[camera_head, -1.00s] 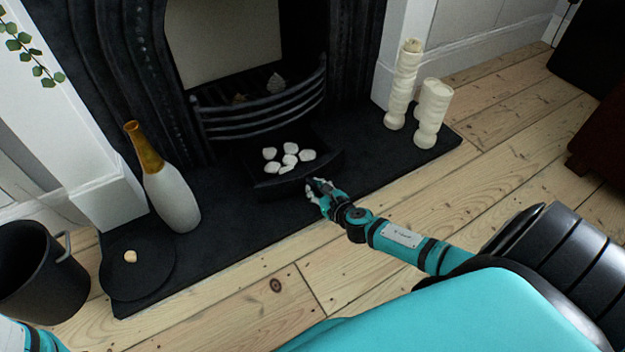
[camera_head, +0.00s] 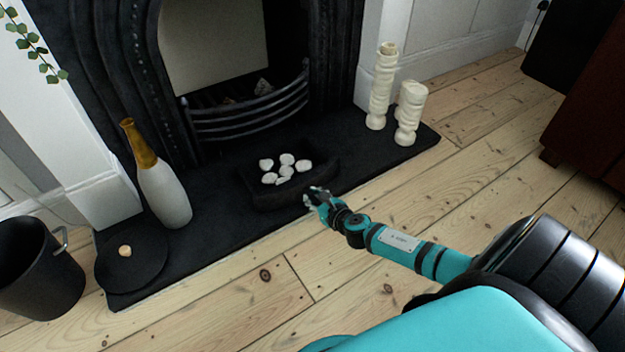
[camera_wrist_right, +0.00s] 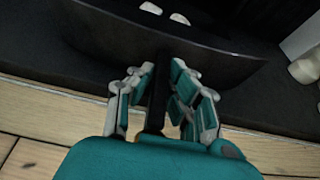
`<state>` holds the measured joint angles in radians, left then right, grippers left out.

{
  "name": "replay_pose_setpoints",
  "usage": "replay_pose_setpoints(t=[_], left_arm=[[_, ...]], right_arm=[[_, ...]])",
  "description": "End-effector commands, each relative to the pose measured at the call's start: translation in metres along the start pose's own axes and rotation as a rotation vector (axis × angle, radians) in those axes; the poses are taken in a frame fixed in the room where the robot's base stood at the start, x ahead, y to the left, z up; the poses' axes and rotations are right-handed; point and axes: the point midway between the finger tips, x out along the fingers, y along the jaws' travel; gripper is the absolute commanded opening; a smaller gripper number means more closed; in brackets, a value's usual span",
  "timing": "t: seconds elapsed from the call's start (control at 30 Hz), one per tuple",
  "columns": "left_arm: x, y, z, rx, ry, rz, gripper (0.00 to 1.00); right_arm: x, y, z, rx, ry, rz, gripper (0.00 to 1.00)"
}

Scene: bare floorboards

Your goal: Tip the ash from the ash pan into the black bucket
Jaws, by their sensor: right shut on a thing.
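The dark ash pan (camera_head: 283,197) is on the black hearth in front of the grate, with several white lumps (camera_head: 286,166) in it. My right gripper (camera_head: 311,194) is at the pan's front side. In the right wrist view its fingers (camera_wrist_right: 161,95) are shut on a dark handle (camera_wrist_right: 156,110) that joins the pan's front wall (camera_wrist_right: 190,55). The black bucket (camera_head: 38,270) stands on the floorboards at the far left, with a metal handle on its rim. Its inside looks dark. My left gripper does not show.
A white and amber bottle (camera_head: 166,195) stands on the hearth between bucket and pan. A round black lid or plate (camera_head: 140,272) with a small tan knob lies beside the bucket. Cream candlesticks (camera_head: 380,90) stand on the right. The curved grate (camera_head: 250,117) is behind the pan.

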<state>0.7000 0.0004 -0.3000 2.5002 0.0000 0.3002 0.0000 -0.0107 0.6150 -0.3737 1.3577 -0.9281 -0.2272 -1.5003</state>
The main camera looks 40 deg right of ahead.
Motion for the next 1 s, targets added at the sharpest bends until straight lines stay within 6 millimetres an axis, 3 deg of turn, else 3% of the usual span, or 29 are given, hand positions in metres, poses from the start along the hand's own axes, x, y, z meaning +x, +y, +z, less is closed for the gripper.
replay_pose_setpoints(t=[0.13, 0.17, 0.37, 0.73, 1.0], left_arm=[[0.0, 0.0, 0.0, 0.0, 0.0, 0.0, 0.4], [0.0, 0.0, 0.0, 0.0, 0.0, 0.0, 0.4], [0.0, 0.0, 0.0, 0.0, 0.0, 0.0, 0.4], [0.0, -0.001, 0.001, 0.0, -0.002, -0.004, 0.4], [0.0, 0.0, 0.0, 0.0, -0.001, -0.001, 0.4]], right_arm=[[0.0, 0.0, 0.0, -0.001, 0.0, 0.0, 0.0], [0.0, 0.0, 0.0, -0.001, 0.0, 0.0, 0.15], [0.0, 0.0, 0.0, -0.001, 0.0, 0.0, 0.41], [-0.007, -0.001, 0.0, -0.003, 0.0, 0.001, 0.41], [-0.058, 0.0, -0.002, -0.004, 0.004, 0.003, 0.41]])
